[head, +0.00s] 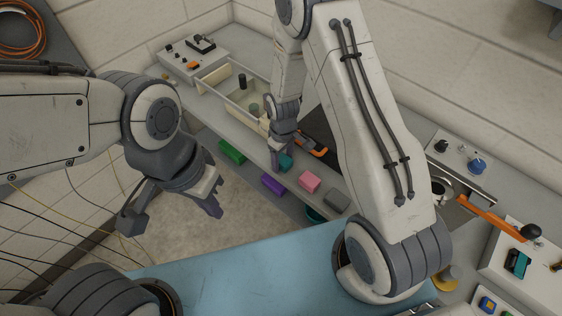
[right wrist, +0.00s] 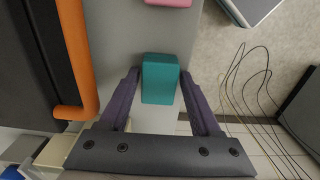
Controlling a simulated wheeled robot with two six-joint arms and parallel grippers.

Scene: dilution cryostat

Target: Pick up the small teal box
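The small teal box (head: 286,162) lies on the narrow grey bench, partly behind my right gripper in the head view. In the right wrist view the teal box (right wrist: 168,80) is between the two purple-grey fingers of my right gripper (right wrist: 159,76). The fingers are apart, with a narrow gap showing on each side of the box. My right gripper (head: 281,150) points down at the box in the head view. My left gripper (head: 216,193) hangs above the floor, away from the bench, with its fingers apart and nothing between them.
A cream tray (head: 231,88) stands further left.

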